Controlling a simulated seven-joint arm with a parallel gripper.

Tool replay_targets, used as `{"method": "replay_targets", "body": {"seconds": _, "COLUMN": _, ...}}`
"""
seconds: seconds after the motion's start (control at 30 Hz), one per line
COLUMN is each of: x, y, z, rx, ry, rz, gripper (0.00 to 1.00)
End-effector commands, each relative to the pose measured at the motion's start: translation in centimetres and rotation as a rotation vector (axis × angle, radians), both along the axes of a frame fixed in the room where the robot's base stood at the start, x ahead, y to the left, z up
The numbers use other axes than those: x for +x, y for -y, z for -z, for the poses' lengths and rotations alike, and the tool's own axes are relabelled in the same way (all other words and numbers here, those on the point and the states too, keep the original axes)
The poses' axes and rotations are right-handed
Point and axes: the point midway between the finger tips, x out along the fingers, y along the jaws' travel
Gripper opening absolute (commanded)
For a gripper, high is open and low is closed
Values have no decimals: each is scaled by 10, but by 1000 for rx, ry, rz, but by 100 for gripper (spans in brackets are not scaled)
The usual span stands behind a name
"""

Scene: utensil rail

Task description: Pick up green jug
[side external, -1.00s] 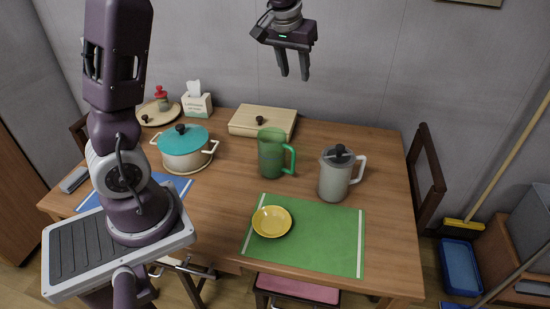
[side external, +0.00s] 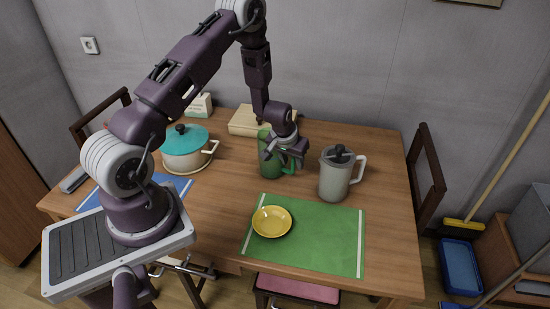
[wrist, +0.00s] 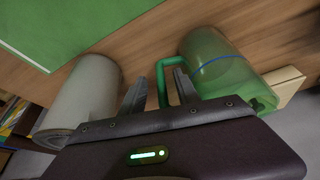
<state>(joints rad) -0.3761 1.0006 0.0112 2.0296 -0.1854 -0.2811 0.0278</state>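The green jug (side external: 264,160) is translucent and stands upright on the table, its handle on the right. It also shows in the wrist view (wrist: 222,66), tilted by the camera angle. My gripper (side external: 285,158) is low at the jug's handle side. In the wrist view the fingers (wrist: 166,84) look apart, with the green handle (wrist: 173,72) between or just beyond them. I cannot tell whether a finger touches it. My wrist hides part of the jug's handle and right side in the side view.
A grey lidded pitcher (side external: 335,176) stands close to the right of my gripper. A yellow bowl (side external: 271,221) is on the green mat (side external: 320,243) in front.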

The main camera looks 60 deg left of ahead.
Motion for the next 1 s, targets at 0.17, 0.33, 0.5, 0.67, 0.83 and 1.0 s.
{"method": "replay_targets", "body": {"seconds": 0.17, "x": 8, "y": -6, "z": 24, "rx": 0, "ry": -1, "rz": 0, "gripper": 38}}
{"method": "replay_targets", "body": {"seconds": 0.33, "x": 10, "y": -7, "z": 26, "rx": 1, "ry": 0, "rz": 0, "gripper": 38}}
{"method": "replay_targets", "body": {"seconds": 0.5, "x": 10, "y": -7, "z": 25, "rx": 2, "ry": 0, "rz": 1, "gripper": 16}}
{"method": "replay_targets", "body": {"seconds": 0.67, "x": 9, "y": -7, "z": 25, "rx": 1, "ry": -1, "rz": 1, "gripper": 0}}
{"method": "replay_targets", "body": {"seconds": 0.83, "x": 9, "y": -7, "z": 25, "rx": 1, "ry": -1, "rz": 1, "gripper": 0}}
{"method": "replay_targets", "body": {"seconds": 1.0, "x": 9, "y": -7, "z": 25, "rx": 1, "ry": -1, "rz": 1, "gripper": 0}}
